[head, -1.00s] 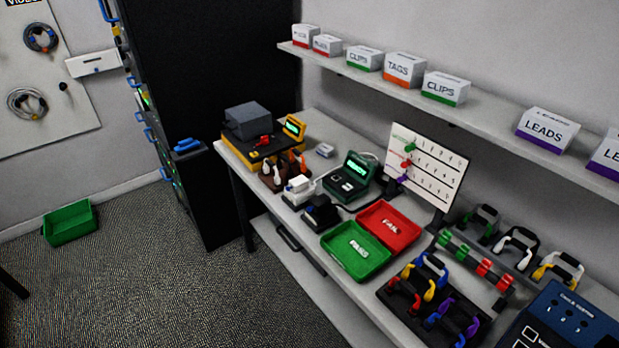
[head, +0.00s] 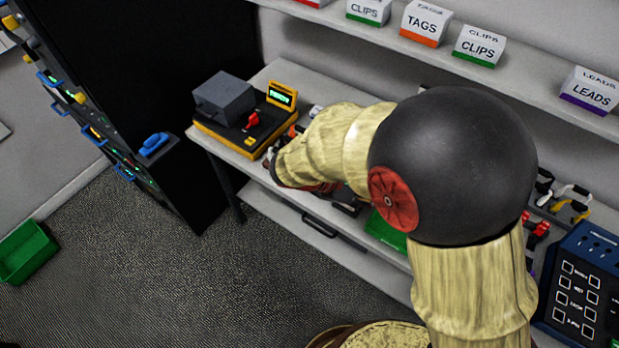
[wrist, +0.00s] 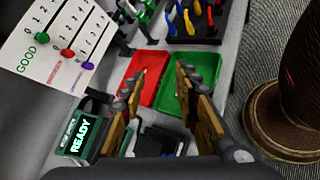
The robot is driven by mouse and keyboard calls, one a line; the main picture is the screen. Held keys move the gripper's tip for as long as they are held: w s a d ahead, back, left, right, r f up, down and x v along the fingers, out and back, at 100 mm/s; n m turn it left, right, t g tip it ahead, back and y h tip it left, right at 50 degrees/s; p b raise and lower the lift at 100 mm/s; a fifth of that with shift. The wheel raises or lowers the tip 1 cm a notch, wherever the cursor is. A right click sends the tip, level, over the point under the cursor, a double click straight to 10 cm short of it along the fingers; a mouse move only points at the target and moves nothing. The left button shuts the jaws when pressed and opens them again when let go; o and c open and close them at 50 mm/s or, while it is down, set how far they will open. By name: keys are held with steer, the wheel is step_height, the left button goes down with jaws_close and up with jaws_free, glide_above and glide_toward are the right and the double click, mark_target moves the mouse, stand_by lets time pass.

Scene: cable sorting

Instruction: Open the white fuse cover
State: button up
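I cannot make out the white fuse cover in either current view; my arm hides its part of the bench in the head view. A second earlier, a small white-topped block stood there beside a similar black one. My gripper (wrist: 161,76) is open in the wrist view, its two fingers apart with nothing between them. A dark block (wrist: 162,141) shows low between the fingers, partly hidden by the gripper body. A pale patch lies just left of it, too unclear to name.
A green tester reading READY (wrist: 82,134) stands left of my gripper. A red tray (wrist: 150,62) and a green tray (wrist: 178,97) lie beyond the fingertips. A yellow-based unit with a grey box (head: 224,95) stands at the bench's left end. Shelf boxes (head: 425,22) are above.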

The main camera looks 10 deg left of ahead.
steer(key=a+f+n+t+y+p, duration=0.1)
steer(key=a+f+n+t+p, duration=0.1)
steer(key=a+f+n+t, duration=0.45)
steer(key=a+f+n+t+y+p, duration=0.2)
steer(key=a+n, duration=0.2)
steer(key=a, duration=0.5)
steer(key=a+f+n+t+y+p, duration=0.1)
steer(key=a+f+n+t+p, duration=0.1)
steer(key=a+f+n+t, duration=0.45)
steer(key=w+r, duration=0.1)
steer(key=w, duration=0.1)
steer(key=w+d+r+m+g, duration=0.1)
steer(key=w, duration=0.1)
steer(key=w+r+g, duration=0.1)
steer(key=w, duration=0.1)
steer(key=shift+d, duration=0.2)
steer(key=shift+c, duration=1.3)
jaws_close()
